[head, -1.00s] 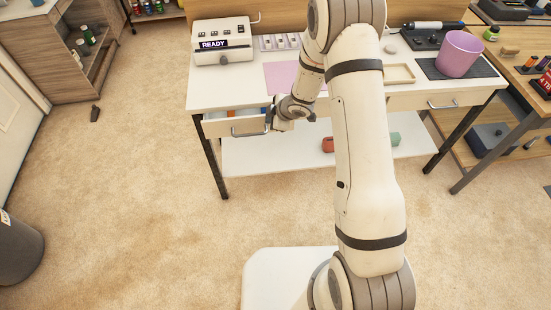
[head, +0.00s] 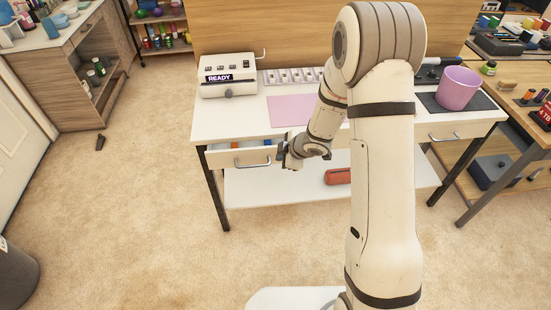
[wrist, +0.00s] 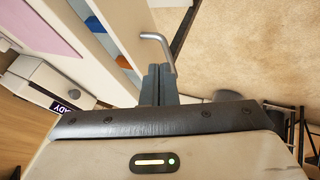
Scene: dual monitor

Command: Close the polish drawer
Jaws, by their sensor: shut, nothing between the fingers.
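The polish drawer (head: 222,159) at the left of the white desk stands partly open. Blue and orange items show in the gap behind its front. Its grey bar handle (head: 252,163) is on the front face, and it also shows in the wrist view (wrist: 160,44). My gripper (head: 281,154) is at the right end of the drawer front, to the right of the handle. In the wrist view my shut, empty fingers (wrist: 159,72) lie close to the handle; I cannot tell whether they touch it. My arm hides part of the desk.
The desk (head: 235,122) carries a white device reading READY (head: 228,76), a pink mat (head: 292,110) and a pink bin (head: 459,88). A second drawer handle (head: 445,136) is at the right. A red object (head: 338,177) lies on the lower shelf. The floor in front is clear.

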